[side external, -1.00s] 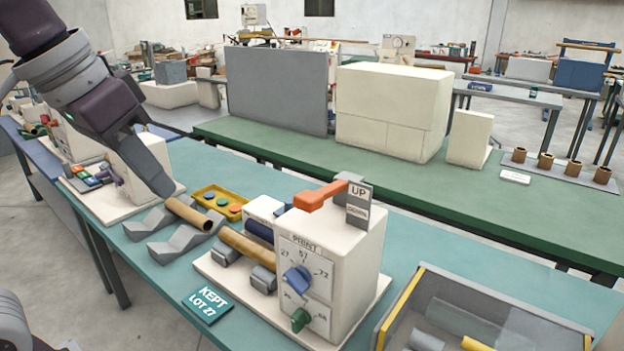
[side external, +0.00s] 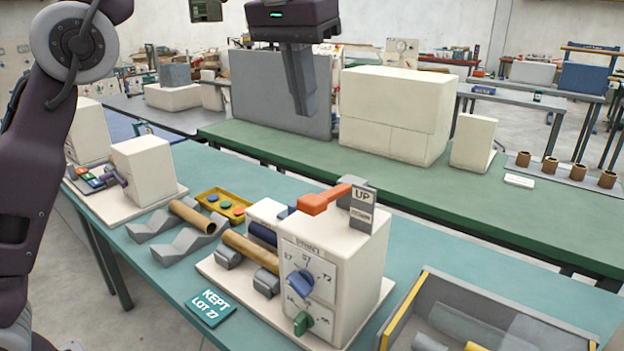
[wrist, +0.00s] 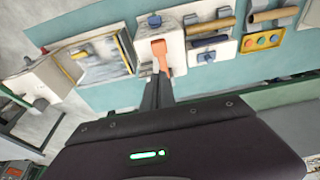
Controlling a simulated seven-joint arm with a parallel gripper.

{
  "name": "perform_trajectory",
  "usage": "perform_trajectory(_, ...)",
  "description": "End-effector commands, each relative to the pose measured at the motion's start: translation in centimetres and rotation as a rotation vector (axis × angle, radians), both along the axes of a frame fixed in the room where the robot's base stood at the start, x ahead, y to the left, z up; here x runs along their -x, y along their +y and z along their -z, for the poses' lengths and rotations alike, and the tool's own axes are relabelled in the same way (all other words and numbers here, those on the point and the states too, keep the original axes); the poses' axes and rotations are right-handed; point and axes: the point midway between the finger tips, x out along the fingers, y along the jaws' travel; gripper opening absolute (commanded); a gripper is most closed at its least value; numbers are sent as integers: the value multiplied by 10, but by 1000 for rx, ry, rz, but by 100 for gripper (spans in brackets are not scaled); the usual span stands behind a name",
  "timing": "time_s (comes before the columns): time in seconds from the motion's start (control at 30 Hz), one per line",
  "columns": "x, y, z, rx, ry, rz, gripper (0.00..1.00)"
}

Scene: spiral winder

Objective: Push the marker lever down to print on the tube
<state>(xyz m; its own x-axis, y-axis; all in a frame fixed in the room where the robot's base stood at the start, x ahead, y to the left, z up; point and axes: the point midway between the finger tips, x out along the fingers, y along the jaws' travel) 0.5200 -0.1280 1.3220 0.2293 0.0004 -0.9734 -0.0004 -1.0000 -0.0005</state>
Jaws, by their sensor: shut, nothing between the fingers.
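The marker lever (side external: 325,198) is an orange-red bar on top of the white print machine (side external: 340,250), beside a plate reading UP and DOWN. It looks raised, near UP. A brown tube (side external: 250,249) lies on grey rollers left of the machine. My gripper (side external: 302,112) is shut and empty, pointing down, well above the lever and apart from it. In the wrist view my gripper (wrist: 158,85) appears just below the orange lever (wrist: 160,52), but the height gap is hard to judge there.
A blue knob (side external: 300,284) and green knob (side external: 302,323) sit on the machine's front. A second tube (side external: 193,215) rests on grey cradles near a yellow tray (side external: 222,207). An open bin (side external: 480,310) stands at right. Air around my gripper is free.

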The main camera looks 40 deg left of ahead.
Motion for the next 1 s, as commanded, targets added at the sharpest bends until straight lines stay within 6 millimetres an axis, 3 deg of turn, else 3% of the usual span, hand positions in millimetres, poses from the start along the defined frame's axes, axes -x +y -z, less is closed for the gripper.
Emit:
perform_trajectory(0.17,-2,1,9,0,2,-1,0)
perform_trajectory(0.27,-4,1,24,0,4,-1,0)
perform_trajectory(0.7,-20,1,115,-1,3,0,0)
perform_trajectory(1.0,-18,0,137,0,-1,-1,0)
